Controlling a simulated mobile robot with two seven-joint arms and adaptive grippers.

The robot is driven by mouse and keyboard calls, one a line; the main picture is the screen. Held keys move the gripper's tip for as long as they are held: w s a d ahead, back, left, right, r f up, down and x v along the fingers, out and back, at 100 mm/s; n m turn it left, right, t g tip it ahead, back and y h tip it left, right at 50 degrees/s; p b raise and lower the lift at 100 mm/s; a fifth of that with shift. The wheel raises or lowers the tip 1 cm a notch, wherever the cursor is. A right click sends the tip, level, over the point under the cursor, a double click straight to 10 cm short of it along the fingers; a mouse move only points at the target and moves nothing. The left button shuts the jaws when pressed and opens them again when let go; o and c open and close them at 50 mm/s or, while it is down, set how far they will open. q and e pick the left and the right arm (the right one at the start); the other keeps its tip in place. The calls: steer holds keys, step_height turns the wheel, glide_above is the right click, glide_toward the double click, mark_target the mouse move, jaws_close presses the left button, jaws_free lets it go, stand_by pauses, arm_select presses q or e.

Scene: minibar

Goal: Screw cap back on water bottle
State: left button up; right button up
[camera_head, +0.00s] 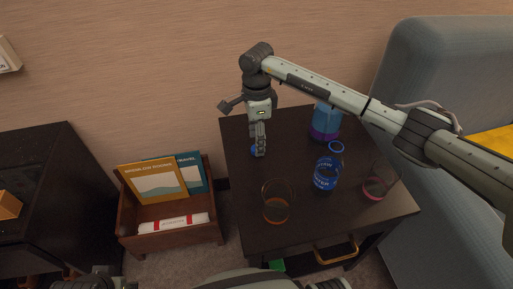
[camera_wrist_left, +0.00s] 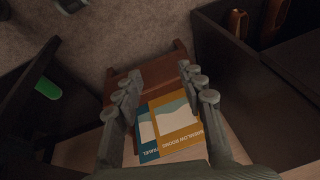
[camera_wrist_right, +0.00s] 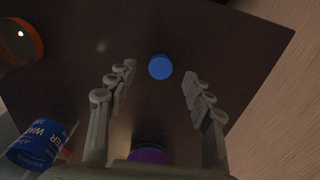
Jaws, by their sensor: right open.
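A round blue cap (camera_head: 254,150) lies on the dark table (camera_head: 244,180), near its left side. My right gripper (camera_head: 259,148) points down close to the cap, fingers apart. In the right wrist view the cap (camera_wrist_right: 160,67) shows between and slightly beyond the open fingertips (camera_wrist_right: 157,80), with gaps on both sides. The water bottle (camera_head: 325,175), clear with a blue lettered label, stands uncapped on the table right of the gripper; its label (camera_wrist_right: 38,142) shows at lower left of the right wrist view. My left gripper (camera_wrist_left: 164,82) is open and empty, above a wooden box.
An amber-bottomed glass (camera_head: 277,208) stands at the table's front left, a pink-bottomed glass (camera_head: 376,186) at the right. A blue and purple container (camera_head: 326,120) stands at the back. A wooden box (camera_head: 190,237) with booklets stands left of the table. A grey sofa (camera_head: 430,70) is at right.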

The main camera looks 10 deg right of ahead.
step_height(320, 180, down, 2)
steer(key=shift+f, duration=0.15)
steer(key=shift+c, duration=0.4)
steer(key=c, duration=0.6)
